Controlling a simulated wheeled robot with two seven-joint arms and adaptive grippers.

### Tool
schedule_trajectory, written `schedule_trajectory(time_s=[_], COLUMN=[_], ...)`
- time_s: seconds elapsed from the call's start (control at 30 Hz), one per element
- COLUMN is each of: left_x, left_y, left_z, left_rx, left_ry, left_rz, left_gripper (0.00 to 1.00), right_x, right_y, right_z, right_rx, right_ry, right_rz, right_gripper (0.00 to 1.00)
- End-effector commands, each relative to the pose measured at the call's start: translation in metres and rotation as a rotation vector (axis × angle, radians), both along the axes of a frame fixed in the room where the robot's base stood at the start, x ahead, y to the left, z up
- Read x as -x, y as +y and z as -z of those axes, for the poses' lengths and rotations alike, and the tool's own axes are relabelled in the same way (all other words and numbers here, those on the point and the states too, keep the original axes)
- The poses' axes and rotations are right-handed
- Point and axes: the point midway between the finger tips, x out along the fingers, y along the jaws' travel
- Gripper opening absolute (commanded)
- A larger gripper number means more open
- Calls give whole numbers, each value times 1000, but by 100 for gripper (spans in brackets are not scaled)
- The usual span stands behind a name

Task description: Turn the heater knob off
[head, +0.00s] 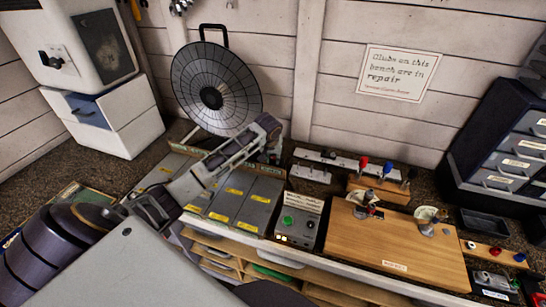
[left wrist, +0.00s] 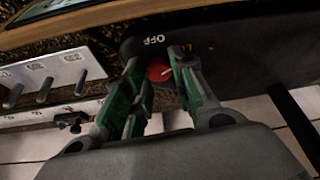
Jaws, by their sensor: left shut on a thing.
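The heater (head: 205,75) is a round dark dish with a wire grille, standing at the back of the bench against the wall. In the left wrist view its small red knob (left wrist: 158,70) sits on a dark panel, with the white word OFF (left wrist: 153,40) above it in the picture. A pale mark on the knob points right and slightly up, not straight at OFF. My left gripper (head: 272,155) is at the heater's lower right; its green fingers (left wrist: 160,82) are shut on the knob from both sides. The arm hides the knob in the head view.
A grey tray with yellow labels (head: 232,200) lies under my left arm. A control box with a green button (head: 297,222) and a wooden board (head: 390,245) stand to its right. A rail with switches (left wrist: 45,82) is close beside the gripper.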

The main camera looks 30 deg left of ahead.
Motion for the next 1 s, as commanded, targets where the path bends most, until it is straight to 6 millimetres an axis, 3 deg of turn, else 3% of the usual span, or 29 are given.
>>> schedule_trajectory(time_s=[0.47, 1.0], left_x=[-1, -4], left_y=[-3, -6], left_z=[1, 1], left_rx=[1, 3], left_ry=[2, 3], left_rz=[-188, -660], left_gripper=[2, 2], right_x=[0, 0], right_y=[0, 3], right_z=[0, 0], right_rx=[0, -3], right_ry=[0, 1], right_rz=[0, 1], right_gripper=[52, 52])
